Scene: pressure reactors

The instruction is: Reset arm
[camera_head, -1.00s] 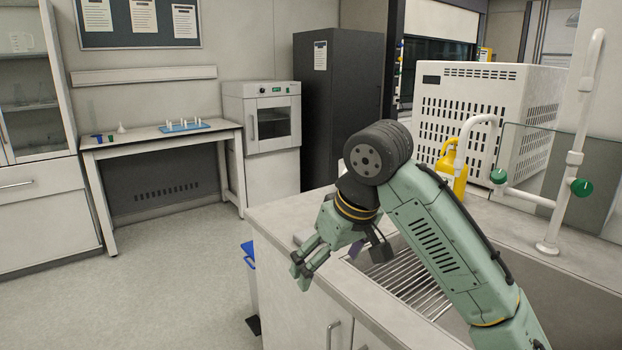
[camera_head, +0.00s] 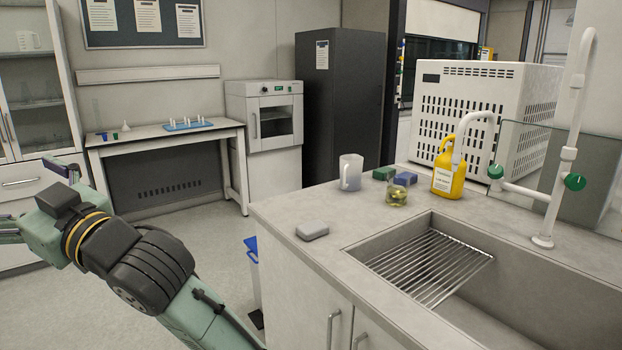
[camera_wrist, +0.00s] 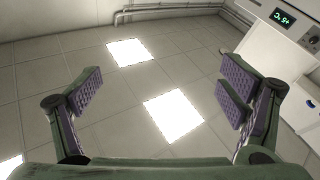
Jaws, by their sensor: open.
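My gripper (camera_wrist: 160,98) shows in the wrist view with its two purple-padded fingers spread wide and nothing between them. Beyond the fingers the wrist view shows a tiled surface with bright square panels. In the head view my arm reaches in from the bottom to the lower left, clear of the counter, and the gripper end is cut off by the left edge.
The counter (camera_head: 275,215) with a sink rack (camera_head: 425,268) is on the right.

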